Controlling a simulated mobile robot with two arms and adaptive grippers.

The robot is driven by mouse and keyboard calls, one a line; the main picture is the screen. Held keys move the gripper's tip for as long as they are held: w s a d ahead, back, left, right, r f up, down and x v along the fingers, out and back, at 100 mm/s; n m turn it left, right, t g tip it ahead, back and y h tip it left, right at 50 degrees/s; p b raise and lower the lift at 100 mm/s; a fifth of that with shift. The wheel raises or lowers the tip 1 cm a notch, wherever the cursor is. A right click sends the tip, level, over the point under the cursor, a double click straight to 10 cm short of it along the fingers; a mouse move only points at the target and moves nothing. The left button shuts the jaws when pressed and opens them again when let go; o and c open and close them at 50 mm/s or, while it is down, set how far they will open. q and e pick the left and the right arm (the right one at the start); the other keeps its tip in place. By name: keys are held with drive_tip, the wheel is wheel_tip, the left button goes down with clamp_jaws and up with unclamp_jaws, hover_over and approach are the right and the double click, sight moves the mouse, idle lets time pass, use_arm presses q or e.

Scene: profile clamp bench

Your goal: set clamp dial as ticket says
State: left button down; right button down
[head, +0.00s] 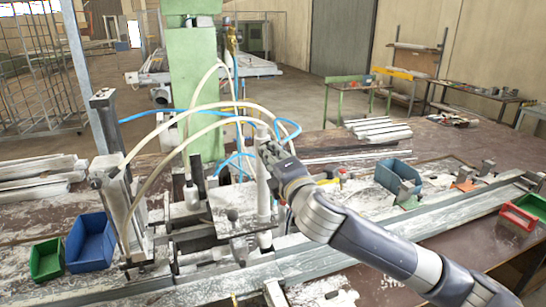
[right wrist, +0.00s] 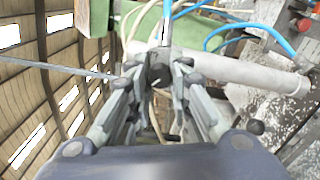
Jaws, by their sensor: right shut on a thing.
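The profile clamp (head: 234,205) stands on the bench, with a pale upright cylinder (head: 263,190) and hoses around it. My right gripper (head: 266,148) reaches in from the right to the top of this cylinder. In the right wrist view my right gripper (right wrist: 160,80) has its fingers closed around a dark round knob (right wrist: 160,74), which looks like the clamp dial. The fingers hide most of it, and I cannot read any marks or setting on it. I cannot make out a ticket in either view. My left gripper is not in view.
White and blue hoses (head: 205,113) arch over the clamp close to my right gripper. Blue bins (head: 91,241) (head: 398,176), a green bin (head: 47,259) and a red bin (head: 518,217) stand on the bench. A long metal rail (head: 330,257) runs along the front. Profiles lie behind.

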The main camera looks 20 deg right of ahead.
drive_tip(key=shift+n, duration=1.1)
drive_tip(key=shift+f, duration=0.1)
drive_tip(key=c, duration=1.4)
unclamp_jaws()
drive_tip(key=s, duration=1.2)
drive_tip(key=shift+d, duration=0.15)
